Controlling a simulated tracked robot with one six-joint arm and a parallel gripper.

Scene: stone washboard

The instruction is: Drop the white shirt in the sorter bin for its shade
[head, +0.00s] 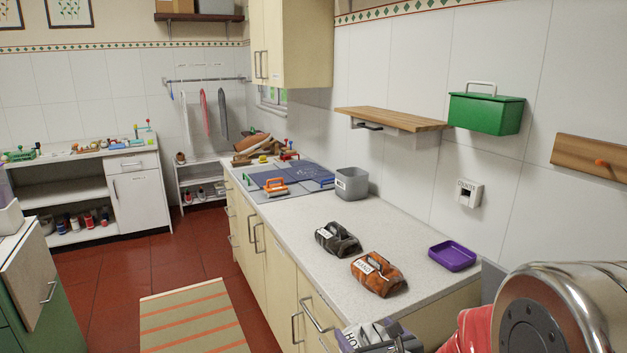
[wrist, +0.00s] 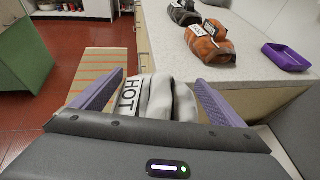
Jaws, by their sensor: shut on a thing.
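The white shirt (wrist: 162,97) is a folded white-grey bundle with a label reading HOT, seen in the wrist view. My gripper (wrist: 150,98) is shut on it, with one purple finger on each side. In the head view, part of the labelled bundle (head: 368,334) shows at the bottom edge, held by my gripper (head: 382,342) beside the counter's near end. The cloth's lower part is hidden by the gripper body. No bin in view is clearly marked by shade; a grey open bin (head: 352,184) stands at the counter's back.
On the counter (head: 300,215) lie a dark labelled bundle (head: 338,239), an orange labelled bundle (head: 379,273) and a purple tray (head: 452,256). Farther back is a blue-grey board (head: 290,176) with an orange-handled item. A striped rug (head: 195,318) lies on the open red floor.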

